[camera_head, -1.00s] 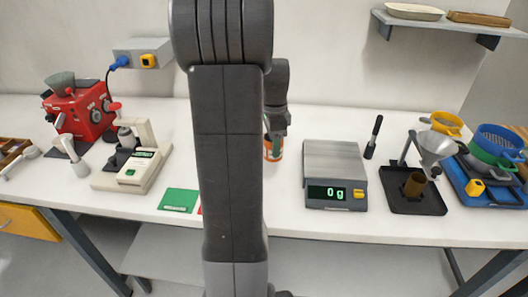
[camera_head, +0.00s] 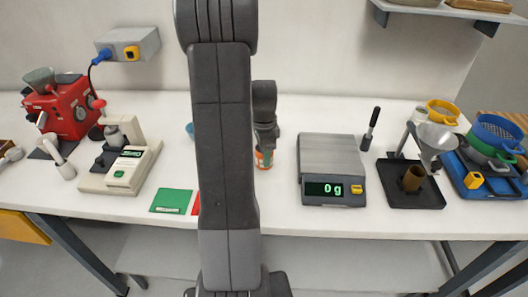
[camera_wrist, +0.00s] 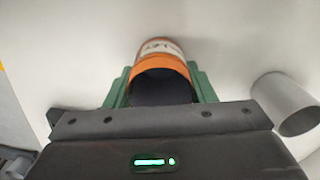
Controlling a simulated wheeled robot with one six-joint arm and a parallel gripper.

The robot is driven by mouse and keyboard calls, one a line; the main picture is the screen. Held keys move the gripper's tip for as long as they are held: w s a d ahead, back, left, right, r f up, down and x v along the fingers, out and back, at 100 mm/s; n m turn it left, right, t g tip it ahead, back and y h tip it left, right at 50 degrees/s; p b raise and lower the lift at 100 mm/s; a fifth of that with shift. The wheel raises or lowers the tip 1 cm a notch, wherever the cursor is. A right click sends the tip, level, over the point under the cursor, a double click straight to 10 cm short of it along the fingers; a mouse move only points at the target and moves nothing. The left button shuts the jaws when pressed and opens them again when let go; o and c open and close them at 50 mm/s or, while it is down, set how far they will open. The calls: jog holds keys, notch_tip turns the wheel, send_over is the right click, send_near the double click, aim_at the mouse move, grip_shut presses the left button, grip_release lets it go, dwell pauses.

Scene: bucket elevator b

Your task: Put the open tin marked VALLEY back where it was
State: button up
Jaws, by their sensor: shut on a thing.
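The tin (camera_head: 263,159) is orange with a pale band and shows below my gripper (camera_head: 265,141), left of the scale, partly hidden by my arm. In the wrist view the tin (camera_wrist: 160,64) sits between the two green fingers of my gripper (camera_wrist: 160,88), which is shut on it. Its orange rim and dark, open mouth face the camera. Part of the label shows, but I cannot read the whole word. I cannot tell whether the tin touches the table.
A scale (camera_head: 331,172) reading 0 g stands right of the tin. A green card (camera_head: 171,201) and partly hidden red card (camera_head: 195,204) lie left. A blue item (camera_head: 189,130) shows behind my arm. A pale cylinder (camera_wrist: 287,104) is right of the gripper in the wrist view.

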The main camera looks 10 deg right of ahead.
jog(key=shift+f, duration=0.2)
jog(key=o, duration=1.4)
jog(key=shift+c, duration=0.2)
notch_tip(320, 180, up, 12)
jog(key=shift+r, duration=0.15)
